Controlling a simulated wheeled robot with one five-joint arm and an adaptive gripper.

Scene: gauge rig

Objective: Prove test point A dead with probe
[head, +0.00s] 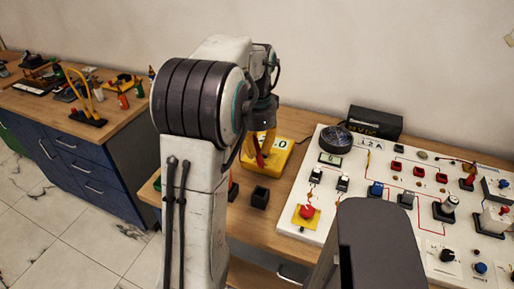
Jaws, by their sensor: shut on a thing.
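My gripper (264,148) is seen past my arm, in front of a yellow tester (281,146) with a small pale display on the bench. It is shut on a slim red piece, which looks like the probe (261,159); my arm hides part of it. The white test panel (330,222) lies to the right, apart from the gripper. It carries red sockets, a round dark gauge (335,139), a small display and several knobs. I cannot tell which socket is test point A; the labels are too small.
A small black open box (260,197) stands on the bench left of the panel. A red button on a yellow plate (306,212) rises from the panel. A dark box (375,122) stands behind. A second bench with tools (100,95) is at the left.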

